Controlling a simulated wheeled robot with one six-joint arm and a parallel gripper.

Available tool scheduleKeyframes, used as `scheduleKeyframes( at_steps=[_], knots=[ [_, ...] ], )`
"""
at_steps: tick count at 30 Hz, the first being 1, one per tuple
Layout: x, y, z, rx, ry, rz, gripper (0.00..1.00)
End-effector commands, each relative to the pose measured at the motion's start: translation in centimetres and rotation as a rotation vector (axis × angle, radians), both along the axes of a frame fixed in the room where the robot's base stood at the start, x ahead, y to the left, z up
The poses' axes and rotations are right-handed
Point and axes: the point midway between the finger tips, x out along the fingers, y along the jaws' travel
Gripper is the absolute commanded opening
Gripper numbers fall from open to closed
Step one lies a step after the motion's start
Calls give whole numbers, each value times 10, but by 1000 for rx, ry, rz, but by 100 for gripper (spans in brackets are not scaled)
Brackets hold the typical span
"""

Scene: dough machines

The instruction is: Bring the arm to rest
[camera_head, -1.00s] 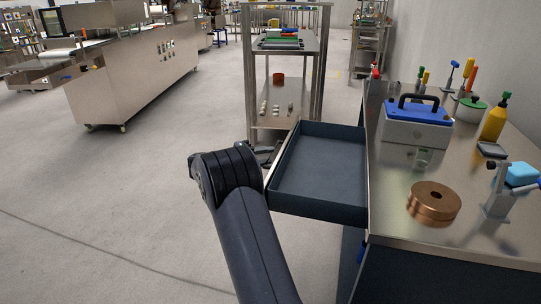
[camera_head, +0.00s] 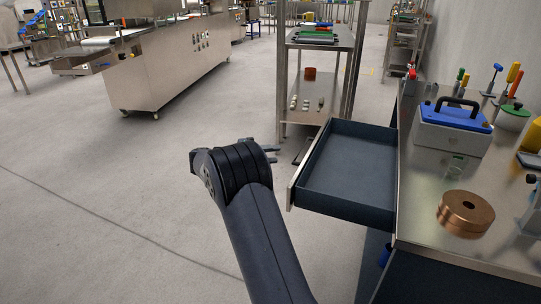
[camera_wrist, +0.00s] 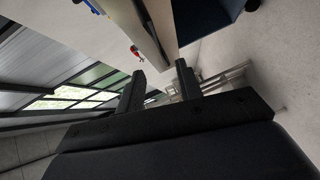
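My arm (camera_head: 262,235) reaches up from the bottom of the head view, bent at a dark joint. My gripper (camera_head: 277,153) shows only partly past that joint, its fingers pointing right toward the drawer front. In the wrist view my gripper (camera_wrist: 158,72) has its two dark fingers apart, with nothing held between them. The open, empty drawer (camera_head: 346,172) is just right of the gripper, with a visible gap between them. Its handle (camera_head: 301,151) is free of the fingers.
A steel rack (camera_head: 286,95) stands behind the drawer. A large steel machine (camera_head: 180,70) is at back left. The floor at left is clear.

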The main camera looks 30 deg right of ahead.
Motion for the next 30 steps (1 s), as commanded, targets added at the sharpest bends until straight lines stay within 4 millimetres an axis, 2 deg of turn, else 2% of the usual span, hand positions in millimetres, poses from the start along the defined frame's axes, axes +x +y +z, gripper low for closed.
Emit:
scheduleKeyframes(
  at_steps=[5, 8, 21, 25, 30],
  knots=[
    [0, -2, 0, 0, 0, -1, 34],
    [-1, -10, -2, -1, 0, -3, 34],
    [-9, -84, -12, 0, -1, -3, 34],
    [-10, -99, -14, -1, 0, -1, 34],
    [-11, -108, -15, -1, -1, 0, 34]
  ],
)
